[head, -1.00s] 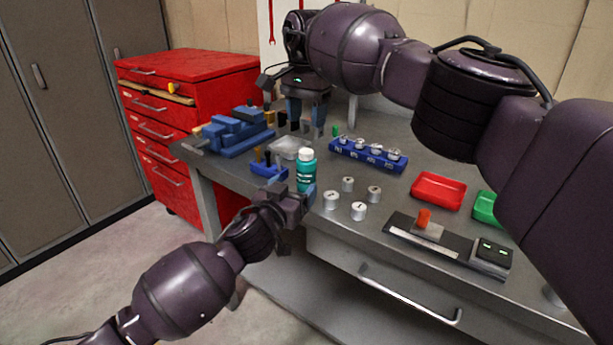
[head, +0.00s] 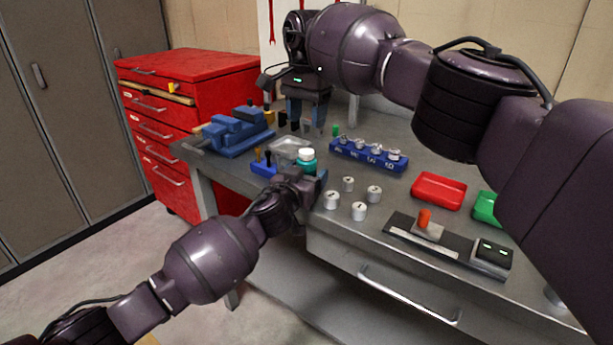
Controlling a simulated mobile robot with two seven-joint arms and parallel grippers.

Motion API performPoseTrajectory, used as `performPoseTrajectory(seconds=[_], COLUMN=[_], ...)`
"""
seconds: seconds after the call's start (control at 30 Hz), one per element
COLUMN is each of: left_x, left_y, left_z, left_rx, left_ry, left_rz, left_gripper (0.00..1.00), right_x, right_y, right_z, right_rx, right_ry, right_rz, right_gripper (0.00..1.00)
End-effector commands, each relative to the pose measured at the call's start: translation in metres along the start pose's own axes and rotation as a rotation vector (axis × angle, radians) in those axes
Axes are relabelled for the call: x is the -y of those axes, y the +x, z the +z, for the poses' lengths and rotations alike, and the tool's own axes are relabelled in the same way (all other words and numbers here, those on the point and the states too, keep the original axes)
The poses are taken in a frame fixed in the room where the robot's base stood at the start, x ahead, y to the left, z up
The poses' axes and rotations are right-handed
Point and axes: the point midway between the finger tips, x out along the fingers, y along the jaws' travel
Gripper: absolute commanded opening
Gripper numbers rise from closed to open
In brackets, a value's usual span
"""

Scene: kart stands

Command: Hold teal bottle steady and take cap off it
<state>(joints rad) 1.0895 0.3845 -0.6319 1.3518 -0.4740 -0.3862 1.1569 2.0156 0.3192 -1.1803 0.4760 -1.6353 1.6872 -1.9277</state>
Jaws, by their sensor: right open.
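The teal bottle (head: 307,165) with its white cap (head: 307,154) on stands upright near the front edge of the workbench. My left gripper (head: 312,182) is at the bottle from the front, and its wrist covers the bottle's lower part. I cannot tell whether its fingers are closed around the bottle. My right gripper (head: 306,118) points down, open and empty, above the bench behind the bottle and apart from it.
Several silver weights (head: 359,211) stand right of the bottle. A blue rack (head: 367,155), a red tray (head: 438,191), a clear box (head: 291,149), a small blue holder (head: 264,168) and a blue vise (head: 237,131) surround it. A scale-like device (head: 448,243) lies at front right.

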Motion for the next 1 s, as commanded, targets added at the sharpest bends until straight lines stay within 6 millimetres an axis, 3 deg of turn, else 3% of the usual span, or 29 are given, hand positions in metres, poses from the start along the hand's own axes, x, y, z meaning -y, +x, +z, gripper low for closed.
performPoseTrajectory(seconds=[0.07, 0.43, 0.47, 0.6, 0.63, 1.0], left_x=[-0.0001, 0.0000, 0.0000, 0.0000, 0.0000, 0.0001], left_y=[-0.0001, -0.0002, -0.0002, -0.0002, -0.0002, -0.0038], left_z=[0.0000, 0.0000, 0.0000, 0.0000, 0.0000, -0.0011], left_rx=[0.000, 0.000, 0.000, 0.000, 0.000, -0.001], left_ry=[0.000, 0.000, 0.000, 0.000, 0.000, 0.000], left_rz=[0.000, 0.000, 0.000, 0.000, 0.000, 0.000], left_gripper=[0.61, 0.05, 0.52, 0.74, 0.77, 0.77], right_x=[0.0000, 0.0000, 0.0000, 0.0001, 0.0000, -0.0005], right_y=[0.0001, 0.0000, 0.0000, 0.0000, 0.0000, -0.0051], right_z=[0.0001, 0.0001, 0.0001, 0.0001, 0.0000, 0.0007], right_rx=[0.000, 0.000, 0.000, 0.000, 0.000, -0.004], right_ry=[0.000, 0.000, 0.000, 0.000, 0.000, 0.000], right_rz=[0.000, 0.000, 0.000, 0.000, 0.000, -0.003], right_gripper=[0.54, 0.54, 0.54, 0.54, 0.54, 0.54])
